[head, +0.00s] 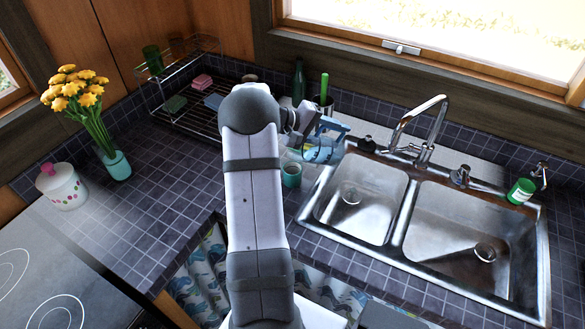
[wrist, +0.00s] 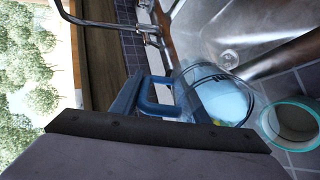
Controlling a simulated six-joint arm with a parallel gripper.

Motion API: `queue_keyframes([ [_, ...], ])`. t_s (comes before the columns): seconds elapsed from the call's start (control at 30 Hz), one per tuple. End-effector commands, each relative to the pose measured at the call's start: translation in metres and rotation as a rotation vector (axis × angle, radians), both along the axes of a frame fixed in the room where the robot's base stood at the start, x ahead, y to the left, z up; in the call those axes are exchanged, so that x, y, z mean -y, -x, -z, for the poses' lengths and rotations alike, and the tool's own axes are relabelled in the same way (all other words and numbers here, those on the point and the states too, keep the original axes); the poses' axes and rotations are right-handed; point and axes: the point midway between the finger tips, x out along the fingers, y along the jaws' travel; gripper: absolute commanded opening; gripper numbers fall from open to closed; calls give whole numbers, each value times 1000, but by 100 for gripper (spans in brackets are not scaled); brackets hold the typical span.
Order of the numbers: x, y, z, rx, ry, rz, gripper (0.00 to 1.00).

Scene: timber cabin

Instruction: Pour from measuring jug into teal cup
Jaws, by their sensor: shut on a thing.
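The clear measuring jug (head: 325,153) with a blue handle is held above the counter, beside the sink's left edge. My gripper (head: 318,132) is shut on its handle. In the wrist view the jug (wrist: 218,88) is seen close up, with light blue contents inside; my gripper (wrist: 158,96) is at the handle. The teal cup (head: 291,178) stands on the tiled counter, just left of and below the jug in the head view. In the wrist view the cup (wrist: 290,124) is to the right of the jug, its rim apart from it. I see no stream between them.
The double steel sink (head: 360,195) and tap (head: 425,125) lie to the right. Behind are a green bottle (head: 299,82) and a wire dish rack (head: 190,105). A flower vase (head: 116,165) and a lidded jar (head: 62,187) stand left. The left counter is mostly clear.

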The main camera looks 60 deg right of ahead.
Motion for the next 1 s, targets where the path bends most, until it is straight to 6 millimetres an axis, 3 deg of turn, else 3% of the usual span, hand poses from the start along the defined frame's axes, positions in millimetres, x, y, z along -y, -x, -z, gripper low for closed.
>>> queue_keyframes([
  [1.0,-2,-3,-2,-44,45,0,0],
])
